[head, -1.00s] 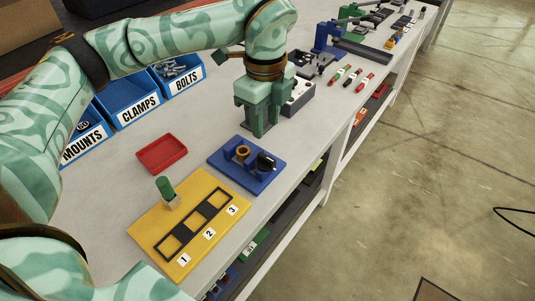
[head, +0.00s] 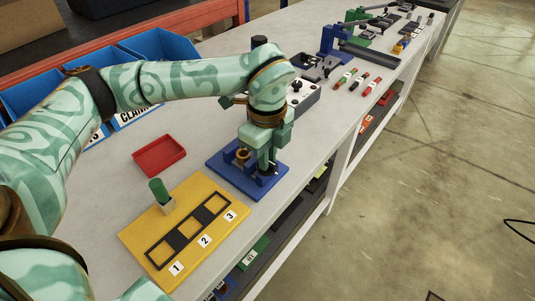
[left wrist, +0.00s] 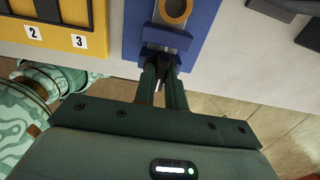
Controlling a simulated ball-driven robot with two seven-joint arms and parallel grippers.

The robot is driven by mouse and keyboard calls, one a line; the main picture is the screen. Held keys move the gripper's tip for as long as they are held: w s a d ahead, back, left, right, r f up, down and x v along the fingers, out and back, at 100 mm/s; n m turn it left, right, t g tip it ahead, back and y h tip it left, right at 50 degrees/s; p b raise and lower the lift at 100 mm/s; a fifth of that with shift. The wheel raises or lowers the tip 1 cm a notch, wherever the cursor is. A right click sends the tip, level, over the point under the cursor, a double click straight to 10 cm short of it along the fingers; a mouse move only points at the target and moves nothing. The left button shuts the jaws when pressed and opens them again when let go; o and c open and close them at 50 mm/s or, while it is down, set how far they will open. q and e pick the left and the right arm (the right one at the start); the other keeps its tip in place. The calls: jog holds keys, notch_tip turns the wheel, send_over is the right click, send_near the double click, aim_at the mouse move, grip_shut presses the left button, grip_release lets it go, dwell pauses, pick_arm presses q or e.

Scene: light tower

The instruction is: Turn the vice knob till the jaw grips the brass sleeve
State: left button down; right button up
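The vice is a blue block on a blue base plate (head: 218,168); the base also shows in the left wrist view (left wrist: 135,30). The brass sleeve (head: 243,155) stands in the vice, and its ring shows from above in the left wrist view (left wrist: 173,9). My left gripper (head: 266,172) points down over the vice's knob side. In the left wrist view the black knob (left wrist: 163,74) lies between its two fingertips (left wrist: 163,80). I cannot tell whether the fingers press on it. The head view mostly hides the knob. My right gripper is not in view.
A yellow board (head: 142,238) with numbered squares and a green-topped peg (head: 160,191) lies nearby. A red tray (head: 159,156) and blue bins (head: 160,45) stand behind. A grey block (head: 302,97) is beyond the vice. The table's front edge is close to the vice.

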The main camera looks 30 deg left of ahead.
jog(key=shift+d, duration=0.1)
